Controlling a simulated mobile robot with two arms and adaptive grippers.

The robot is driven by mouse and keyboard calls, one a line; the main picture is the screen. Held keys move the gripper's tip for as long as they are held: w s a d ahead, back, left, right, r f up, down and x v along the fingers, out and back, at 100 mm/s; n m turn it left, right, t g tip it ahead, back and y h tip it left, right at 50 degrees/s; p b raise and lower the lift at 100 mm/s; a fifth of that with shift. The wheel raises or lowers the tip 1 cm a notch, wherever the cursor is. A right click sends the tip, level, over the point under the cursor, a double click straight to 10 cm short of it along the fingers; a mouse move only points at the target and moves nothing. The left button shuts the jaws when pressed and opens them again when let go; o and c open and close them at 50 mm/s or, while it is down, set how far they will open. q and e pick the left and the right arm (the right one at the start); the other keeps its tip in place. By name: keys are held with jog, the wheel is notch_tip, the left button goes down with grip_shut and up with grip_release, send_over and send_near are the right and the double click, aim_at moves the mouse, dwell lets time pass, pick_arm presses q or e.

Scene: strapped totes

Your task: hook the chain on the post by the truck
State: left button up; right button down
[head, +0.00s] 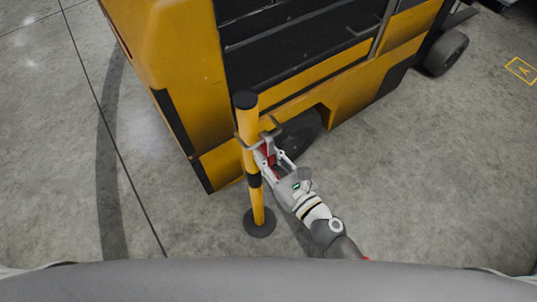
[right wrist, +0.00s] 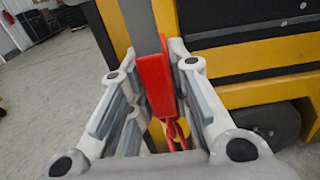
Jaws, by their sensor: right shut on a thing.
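The post (head: 257,200) is yellow with black bands and a black top, upright on a round dark base beside the truck (head: 175,60). A grey metal bracket (head: 270,133) sticks out near its top. My right gripper (head: 267,152) is at the post's right side, just below the bracket. It is shut on a red chain end piece (right wrist: 155,85); red chain links (right wrist: 175,130) hang below it between the fingers. Whether the red piece touches the bracket cannot be told. The rest of the chain is hidden. My left gripper is not in view.
The truck's yellow and black body stands close behind the post, with a dark wheel (head: 298,135) right behind my gripper. Concrete floor is clear to the left and right. A yellow floor marking (head: 521,70) lies at the far right.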

jog(key=shift+w+a+f, duration=0.1)
jog(key=shift+a, duration=0.05)
jog(key=c, duration=1.3)
grip_release()
jog(key=shift+o, duration=0.2)
